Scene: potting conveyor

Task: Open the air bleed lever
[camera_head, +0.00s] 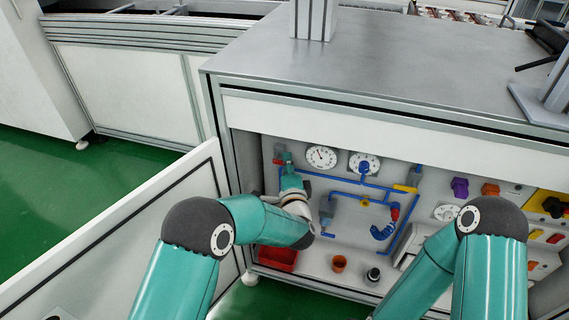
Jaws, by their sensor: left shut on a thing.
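My left gripper (285,160) is inside the open cabinet, at the upper left end of the blue piping (340,182). It is shut on a small part there, which seems to be the air bleed lever. The fingers and wrist hide most of that part, so its angle cannot be told. A small red piece (278,161) shows just beside the fingertips. My right forearm (420,272) reaches in from the lower right. The right gripper is out of view.
Two dials (321,158) are on the back panel, right of my left gripper. The open white door (140,225) bounds the left.

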